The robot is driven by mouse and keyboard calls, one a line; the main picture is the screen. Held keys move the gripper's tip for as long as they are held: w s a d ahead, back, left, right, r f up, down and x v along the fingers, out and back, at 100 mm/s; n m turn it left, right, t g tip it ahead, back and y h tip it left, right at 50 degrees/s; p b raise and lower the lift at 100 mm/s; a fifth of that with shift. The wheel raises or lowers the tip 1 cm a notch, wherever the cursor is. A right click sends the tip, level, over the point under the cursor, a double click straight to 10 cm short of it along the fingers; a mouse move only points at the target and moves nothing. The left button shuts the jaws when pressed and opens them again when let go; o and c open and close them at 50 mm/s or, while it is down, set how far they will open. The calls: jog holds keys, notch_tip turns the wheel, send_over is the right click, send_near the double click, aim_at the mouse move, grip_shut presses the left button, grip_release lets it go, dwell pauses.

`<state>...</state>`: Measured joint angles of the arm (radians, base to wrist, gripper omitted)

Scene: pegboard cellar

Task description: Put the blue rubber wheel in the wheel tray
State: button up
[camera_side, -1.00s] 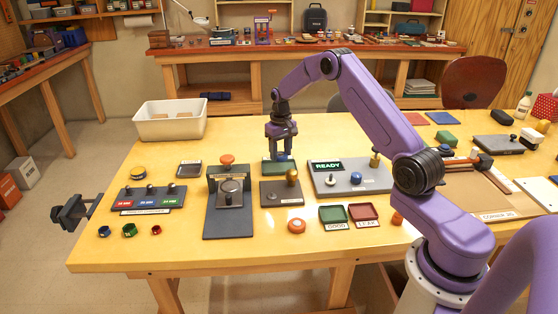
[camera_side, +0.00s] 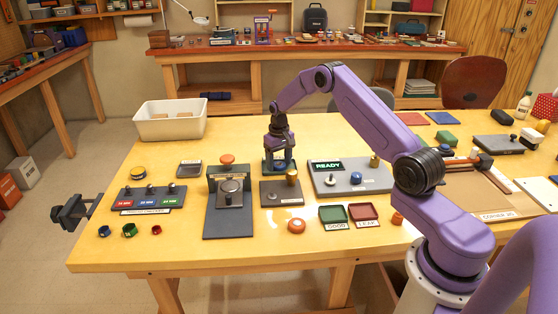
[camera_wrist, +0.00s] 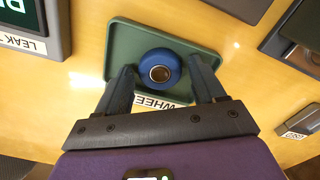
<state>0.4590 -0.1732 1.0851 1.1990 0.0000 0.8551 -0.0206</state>
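The blue rubber wheel (camera_wrist: 160,70) is a round ring with a brass-coloured hub. In the wrist view it is over the green wheel tray (camera_wrist: 122,36), inside its rim, and looks at or close to the tray floor. My gripper (camera_wrist: 160,74) has one finger on each side of the wheel. Whether the fingers press on it or stand just clear is not plain. In the side view my gripper (camera_side: 279,168) points down at the tray, hiding much of the wheel and tray. The tray's label is partly covered by my gripper.
Green and red trays (camera_side: 333,214) lie farther forward. A white bin (camera_side: 170,120) is behind left.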

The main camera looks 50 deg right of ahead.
aim_at(279, 164)
jog(key=shift+r, duration=0.1)
notch_tip(279, 164, up, 11)
jog(key=s+a+r+n, duration=0.2)
jog(key=a+r, duration=0.1)
jog(key=a, duration=0.4)
jog(key=s+a+r+n, duration=0.2)
jog(key=s+a+r, duration=0.1)
jog(key=a, duration=0.5)
jog(key=s+a+r+n, duration=0.3)
jog(key=s+a+n, duration=0.1)
jog(key=s+a, duration=0.65)
jog(key=s+f+n, duration=0.1)
jog(key=s+n, duration=0.6)
jog(key=s, duration=2)
jog(key=shift+s+d+n, duration=0.15)
jog(key=shift+d+n, duration=0.05)
jog(key=shift+n, duration=0.1)
